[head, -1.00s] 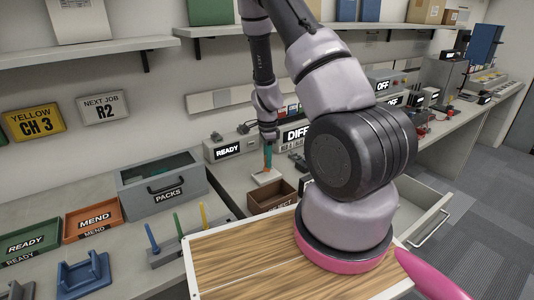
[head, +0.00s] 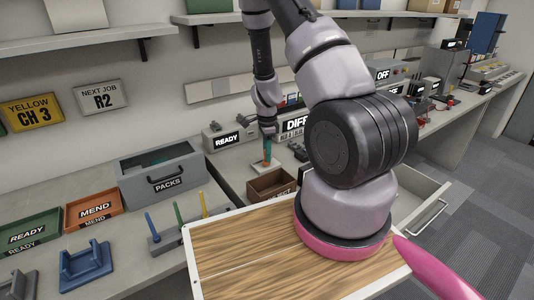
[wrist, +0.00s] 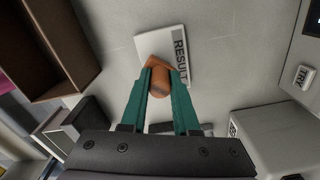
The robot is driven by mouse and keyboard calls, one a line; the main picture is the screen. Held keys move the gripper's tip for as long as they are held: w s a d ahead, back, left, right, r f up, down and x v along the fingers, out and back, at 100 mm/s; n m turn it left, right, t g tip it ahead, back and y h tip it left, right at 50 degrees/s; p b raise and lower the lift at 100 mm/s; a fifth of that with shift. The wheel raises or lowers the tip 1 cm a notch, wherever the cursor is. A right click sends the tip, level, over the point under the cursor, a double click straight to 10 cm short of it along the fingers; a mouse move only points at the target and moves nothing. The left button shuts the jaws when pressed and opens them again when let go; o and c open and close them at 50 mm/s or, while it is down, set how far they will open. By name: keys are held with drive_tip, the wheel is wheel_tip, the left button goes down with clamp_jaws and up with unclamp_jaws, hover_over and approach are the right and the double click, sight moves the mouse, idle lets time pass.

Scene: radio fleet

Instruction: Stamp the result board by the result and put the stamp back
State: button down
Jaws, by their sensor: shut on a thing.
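My gripper (wrist: 159,84) has teal fingers and is shut on an orange-brown stamp (wrist: 160,80). In the wrist view the stamp overlaps the lower left part of the white result board (wrist: 178,42), whose dark strip reads RESULT. I cannot tell whether the stamp touches the board. In the head view my gripper (head: 267,146) points down over the small pale board (head: 257,168) on the bench. The display (head: 295,125) behind it reads DIFF; its smaller line is too small to read. The stamp's underside and any mark beneath it are hidden.
A brown reject tray (head: 271,184) stands close in front of the board; it also shows in the wrist view (wrist: 70,35). A TRY button (wrist: 304,76) lies at the right. My arm hides the bench right of the gripper.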

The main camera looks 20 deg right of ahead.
drive_tip(key=shift+f, duration=0.6)
idle(1.2)
drive_tip(key=shift+r, duration=0.1)
drive_tip(key=shift+r, duration=3.45)
